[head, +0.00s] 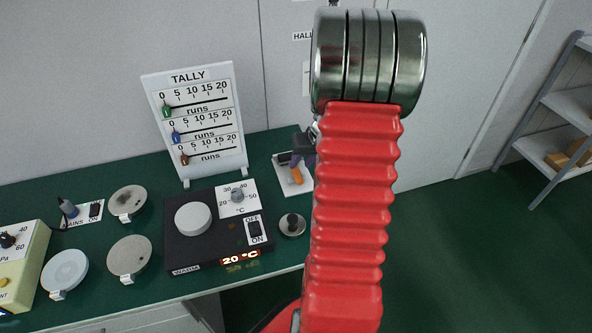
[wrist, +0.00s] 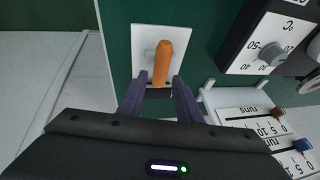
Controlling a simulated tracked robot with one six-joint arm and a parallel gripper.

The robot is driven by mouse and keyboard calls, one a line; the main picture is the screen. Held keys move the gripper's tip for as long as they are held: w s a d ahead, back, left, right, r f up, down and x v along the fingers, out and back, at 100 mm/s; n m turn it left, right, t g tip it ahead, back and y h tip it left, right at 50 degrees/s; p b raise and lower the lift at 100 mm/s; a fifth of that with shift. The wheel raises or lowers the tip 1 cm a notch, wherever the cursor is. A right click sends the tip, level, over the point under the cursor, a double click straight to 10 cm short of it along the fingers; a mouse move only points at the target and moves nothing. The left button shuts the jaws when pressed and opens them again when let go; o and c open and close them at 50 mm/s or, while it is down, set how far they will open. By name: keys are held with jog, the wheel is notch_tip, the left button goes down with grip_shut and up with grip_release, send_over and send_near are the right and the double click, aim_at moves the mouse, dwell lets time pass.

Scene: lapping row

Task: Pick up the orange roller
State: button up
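The orange roller (wrist: 162,60) lies on a white plate (wrist: 144,34) on the green bench in the wrist view. It also shows in the head view (head: 296,175), just left of my red arm. My gripper (wrist: 159,79) is open, with one purple finger on each side of the roller's near end and a gap to it on both sides. Whether the fingertips are level with the roller or above it, I cannot tell. A dark part lies under the near end, partly hidden. In the head view my arm hides most of the gripper (head: 304,150).
The TALLY board (head: 196,120) stands left of the roller. A black warmer box (head: 180,250) with dials and a switch sits in front of it. A small round weight (head: 292,225) is near the bench's right edge. Several round plates lie further left. Shelving (head: 560,110) stands far right.

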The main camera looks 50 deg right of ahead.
aim_at(297, 168)
jog(key=shift+f, duration=0.1)
jog(key=shift+x, duration=2.55)
grip_shut()
notch_tip(297, 168, up, 10)
jog(key=shift+a, duration=0.1)
